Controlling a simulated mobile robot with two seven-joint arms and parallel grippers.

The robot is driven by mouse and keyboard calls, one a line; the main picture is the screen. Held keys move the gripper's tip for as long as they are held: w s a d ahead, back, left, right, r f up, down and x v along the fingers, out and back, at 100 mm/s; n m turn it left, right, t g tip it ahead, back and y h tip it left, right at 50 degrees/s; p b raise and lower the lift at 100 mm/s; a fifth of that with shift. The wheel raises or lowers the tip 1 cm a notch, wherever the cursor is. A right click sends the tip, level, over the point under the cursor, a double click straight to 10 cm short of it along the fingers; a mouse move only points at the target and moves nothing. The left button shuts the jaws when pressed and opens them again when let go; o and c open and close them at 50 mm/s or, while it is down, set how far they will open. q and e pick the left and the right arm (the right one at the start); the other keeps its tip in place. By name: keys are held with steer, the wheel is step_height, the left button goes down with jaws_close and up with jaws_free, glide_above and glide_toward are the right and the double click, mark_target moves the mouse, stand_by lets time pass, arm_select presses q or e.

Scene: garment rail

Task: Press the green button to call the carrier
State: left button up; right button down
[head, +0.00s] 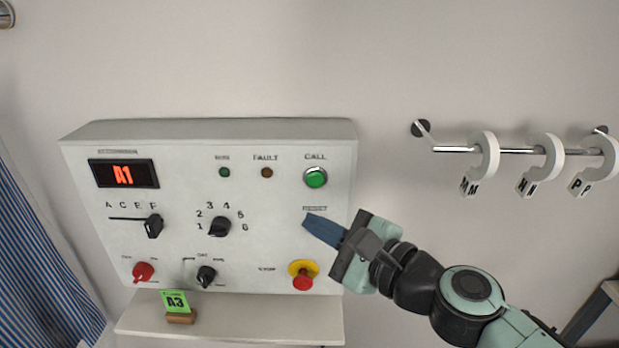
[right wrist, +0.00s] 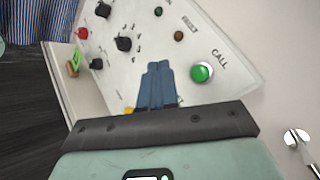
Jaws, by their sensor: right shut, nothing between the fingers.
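The green CALL button (head: 315,177) is at the upper right of the white control panel (head: 180,250). It also shows in the right wrist view (right wrist: 202,72), to the right of my fingertips. My right gripper (head: 308,220) is shut and empty. In the head view its blue fingers are below the button, over the RESET label area, and apart from the button. In the right wrist view the shut fingers (right wrist: 158,68) point at the panel face. I cannot tell how far the tips are from it. My left gripper is not in view.
A red stop knob on a yellow ring (head: 303,275) sits below my right gripper. A green A3 card (head: 175,301) stands on the shelf (head: 240,320). A rail (head: 515,151) with white tags is at right, a striped curtain (head: 38,260) at left.

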mark_target(316, 179)
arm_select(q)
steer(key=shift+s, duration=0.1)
arm_select(e)
steer(key=shift+s+d, duration=0.1)
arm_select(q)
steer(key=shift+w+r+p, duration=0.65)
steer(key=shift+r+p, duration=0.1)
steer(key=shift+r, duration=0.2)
arm_select(e)
steer(key=w, duration=0.9)
steer(key=shift+w, duration=0.1)
stand_by(1.1)
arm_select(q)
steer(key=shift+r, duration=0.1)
arm_select(e)
steer(key=shift+w, duration=0.35)
